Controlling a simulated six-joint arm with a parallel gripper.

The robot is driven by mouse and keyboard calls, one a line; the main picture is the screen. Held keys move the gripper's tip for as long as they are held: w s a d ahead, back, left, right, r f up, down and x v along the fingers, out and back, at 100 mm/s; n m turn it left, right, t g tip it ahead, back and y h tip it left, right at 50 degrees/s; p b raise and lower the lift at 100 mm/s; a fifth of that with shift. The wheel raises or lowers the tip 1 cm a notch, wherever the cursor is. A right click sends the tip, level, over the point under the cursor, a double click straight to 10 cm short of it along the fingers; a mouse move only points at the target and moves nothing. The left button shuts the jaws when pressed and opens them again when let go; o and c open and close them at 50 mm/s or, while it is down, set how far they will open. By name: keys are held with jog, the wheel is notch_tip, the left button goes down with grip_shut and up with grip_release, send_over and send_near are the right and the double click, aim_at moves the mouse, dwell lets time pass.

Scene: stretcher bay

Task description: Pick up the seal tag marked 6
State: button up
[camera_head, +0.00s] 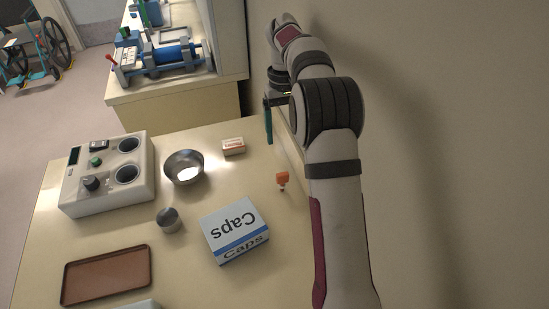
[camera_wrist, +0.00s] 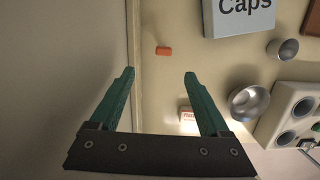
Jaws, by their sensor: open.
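A small orange piece (camera_head: 282,178) lies near the right edge of the table; it may be the seal tag, but I can read no 6 on it. It also shows in the wrist view (camera_wrist: 164,51), just beyond the fingertips and between their lines. My gripper (camera_wrist: 160,73) is open with two teal fingers and nothing between them. In the head view my gripper (camera_head: 268,138) hangs above the table's right edge, farther back than the orange piece. One finger is mostly hidden there.
The Caps box (camera_head: 232,237) stands left of and nearer than the orange piece. A small white-and-red box (camera_head: 233,146), a metal bowl (camera_head: 184,168), a small metal cup (camera_head: 168,219), a white device (camera_head: 107,176) and a brown tray (camera_head: 106,276) are farther left. A wall (camera_head: 440,150) rises on the right.

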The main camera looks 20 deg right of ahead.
aim_at(283, 174)
jog(key=f, duration=0.5)
jog(key=s+f, duration=0.1)
jog(key=f, duration=0.3)
jog(key=a+f, duration=0.1)
jog(key=f, duration=0.4)
jog(key=shift+s+f, duration=0.35)
jog(key=shift+s, duration=0.05)
grip_shut()
